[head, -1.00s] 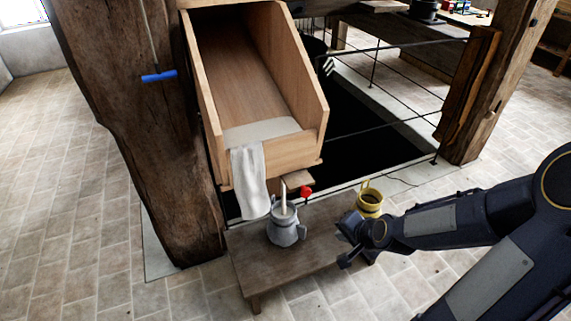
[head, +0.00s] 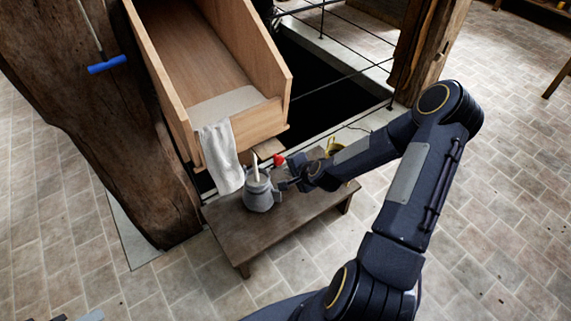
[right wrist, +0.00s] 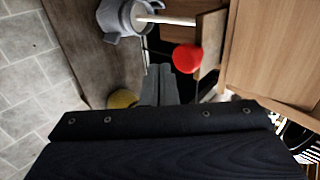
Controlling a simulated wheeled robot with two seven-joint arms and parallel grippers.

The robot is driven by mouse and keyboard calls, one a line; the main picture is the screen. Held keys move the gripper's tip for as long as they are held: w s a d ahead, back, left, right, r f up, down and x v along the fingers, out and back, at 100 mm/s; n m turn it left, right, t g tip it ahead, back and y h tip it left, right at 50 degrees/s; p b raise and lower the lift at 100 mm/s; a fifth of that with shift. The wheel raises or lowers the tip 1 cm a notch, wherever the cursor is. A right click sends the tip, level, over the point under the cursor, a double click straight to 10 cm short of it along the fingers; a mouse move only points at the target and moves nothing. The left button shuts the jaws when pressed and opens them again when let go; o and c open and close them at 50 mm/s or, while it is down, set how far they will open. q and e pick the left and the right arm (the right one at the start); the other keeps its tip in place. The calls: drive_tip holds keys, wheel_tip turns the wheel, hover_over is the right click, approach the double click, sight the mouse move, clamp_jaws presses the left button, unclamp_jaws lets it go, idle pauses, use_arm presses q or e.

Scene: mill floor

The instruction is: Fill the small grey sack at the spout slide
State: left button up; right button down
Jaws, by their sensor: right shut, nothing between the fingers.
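The small grey sack (head: 257,195) stands upright and open-mouthed on a low wooden bench (head: 240,240) under the wooden chute. It also shows at the top of the right wrist view (right wrist: 118,20). A thin pale column (head: 255,170) runs from the spout into its mouth; I cannot tell whether it is solid or pouring. The red knob (head: 279,160) of the spout slide sits at the small spout board; it also shows in the right wrist view (right wrist: 187,58). My right gripper (head: 284,186) is shut and empty, just right of the sack and below the knob.
A wooden chute (head: 268,120) with a pale cloth (head: 220,155) over its lip stands above the bench. A thick post (head: 120,150) is at left. A dark railed floor opening (head: 320,95) lies behind.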

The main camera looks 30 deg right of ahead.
sight(275, 155)
drive_tip(key=shift+w+a, duration=0.1)
drive_tip(key=shift+w, duration=1.1)
drive_tip(key=shift+w, duration=0.25)
drive_tip(key=w, duration=0.1)
drive_tip(key=w+b, duration=0.1)
drive_tip(key=w, duration=0.1)
drive_tip(key=w+b, duration=0.1)
drive_tip(key=shift+w+a+f, duration=0.1)
drive_tip(key=shift+w+a, duration=0.1)
drive_tip(key=shift+a, duration=0.05)
drive_tip(key=shift+w, duration=0.3)
drive_tip(key=shift+r, duration=0.3)
